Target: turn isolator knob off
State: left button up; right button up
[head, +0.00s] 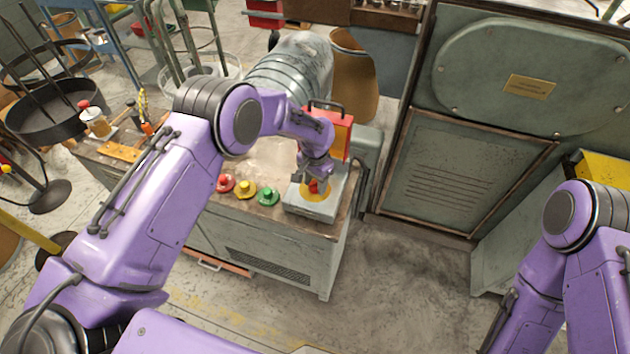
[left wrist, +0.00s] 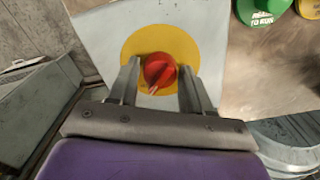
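The isolator knob (left wrist: 159,70) is red with a pale pointer mark and sits on a round yellow plate on a grey box. In the left wrist view it lies between the two fingers of my left gripper (left wrist: 158,84), with gaps visible on both sides. In the head view my left gripper (head: 318,180) is over the yellow plate (head: 306,193) on the grey isolator box (head: 322,210) and partly hides the knob. The left gripper is open. My right arm shows at the right edge of the head view, but its gripper is out of view.
Red (head: 226,183), yellow (head: 245,188) and green (head: 268,196) buttons sit on the cabinet top left of the isolator box. A red case (head: 342,135) stands just behind the box. A large grey machine (head: 455,170) is to the right. Floor in front is clear.

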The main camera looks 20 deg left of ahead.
pick_arm(q)
jog(key=c, duration=0.6)
jog(key=shift+n, duration=0.3)
jog(key=n, duration=0.2)
jog(key=shift+n+b, duration=0.3)
jog(key=shift+n, duration=0.1)
jog(key=n, duration=0.3)
jog(key=shift+n, duration=0.3)
jog(key=n, duration=0.5)
jog(key=shift+w, duration=0.1)
jog(key=n, duration=0.5)
jog(key=shift+n, duration=0.4)
